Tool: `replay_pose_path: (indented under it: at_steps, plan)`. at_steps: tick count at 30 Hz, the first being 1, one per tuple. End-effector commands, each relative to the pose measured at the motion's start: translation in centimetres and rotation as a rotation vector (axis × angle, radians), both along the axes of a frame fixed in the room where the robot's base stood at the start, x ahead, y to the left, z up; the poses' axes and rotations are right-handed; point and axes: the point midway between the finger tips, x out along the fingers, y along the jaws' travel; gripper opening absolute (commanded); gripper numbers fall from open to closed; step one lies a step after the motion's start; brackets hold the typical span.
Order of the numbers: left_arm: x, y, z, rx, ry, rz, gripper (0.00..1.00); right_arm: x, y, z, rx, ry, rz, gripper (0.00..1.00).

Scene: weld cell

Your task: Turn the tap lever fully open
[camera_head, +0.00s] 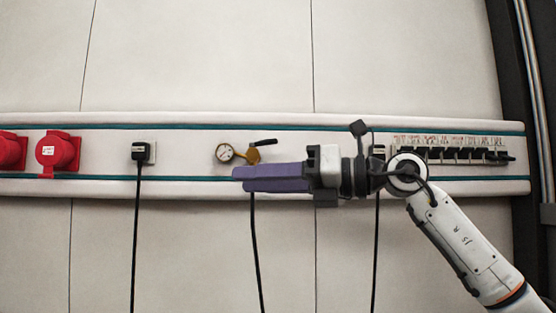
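The tap is a small brass valve (253,154) on the wall rail, with a round white gauge (225,152) at its left. Its black lever (265,142) points right and slightly up from the valve. My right gripper (238,178) comes in from the right, with its purple fingers pointing left. The fingertips show just below the gauge and valve in the picture. The fingers overlap in this view, so I cannot tell their gap or whether they touch the tap. The lever itself shows clear above the fingers. My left gripper is not in view.
The pale wall rail (100,186) runs across the wall. Red sockets (58,152) are at the left, and a black plug (139,152) with a hanging cable is left of the gauge. A row of black switches (460,155) is at the right. The wall above the rail is clear.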

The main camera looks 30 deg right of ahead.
Motion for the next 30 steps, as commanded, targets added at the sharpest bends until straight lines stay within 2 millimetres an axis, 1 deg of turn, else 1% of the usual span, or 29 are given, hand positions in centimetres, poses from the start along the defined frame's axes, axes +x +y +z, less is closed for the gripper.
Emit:
replay_pose_path:
  at_steps: [1,3,4,6,7,9,10,14,17,24,30]
  plan:
    - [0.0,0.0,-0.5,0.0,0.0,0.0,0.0,-1.1,-2.4,2.1,-0.045,-0.043,-0.071,0.28]
    - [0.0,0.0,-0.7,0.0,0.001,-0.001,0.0,-2.3,-5.3,4.2,-0.094,-0.076,-0.154,0.28]
    - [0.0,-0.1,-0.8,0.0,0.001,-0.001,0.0,-2.9,-6.3,4.9,-0.11,-0.087,-0.186,0.28]
    - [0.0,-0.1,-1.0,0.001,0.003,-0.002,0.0,-3.9,-8.4,6.3,-0.136,-0.107,-0.247,0.28]
    - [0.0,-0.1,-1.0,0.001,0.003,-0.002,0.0,-4.3,-9.1,6.8,-0.142,-0.112,-0.269,0.28]
    - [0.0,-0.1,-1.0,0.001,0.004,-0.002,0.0,-4.9,-10.3,7.5,-0.154,-0.121,-0.303,0.28]
    - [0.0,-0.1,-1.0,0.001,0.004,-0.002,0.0,-5.0,-10.5,7.6,-0.156,-0.122,-0.312,0.28]
    - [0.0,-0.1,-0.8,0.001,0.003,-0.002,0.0,-4.4,-10.6,8.0,-0.161,-0.124,-0.325,0.28]
    - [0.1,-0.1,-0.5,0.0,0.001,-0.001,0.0,-3.0,-9.8,8.0,-0.161,-0.122,-0.321,0.28]
    - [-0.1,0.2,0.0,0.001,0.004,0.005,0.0,1.1,-7.8,8.1,-0.16,-0.123,-0.321,0.28]
    - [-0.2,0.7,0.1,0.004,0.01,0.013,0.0,3.3,-6.7,8.1,-0.159,-0.125,-0.32,0.28]
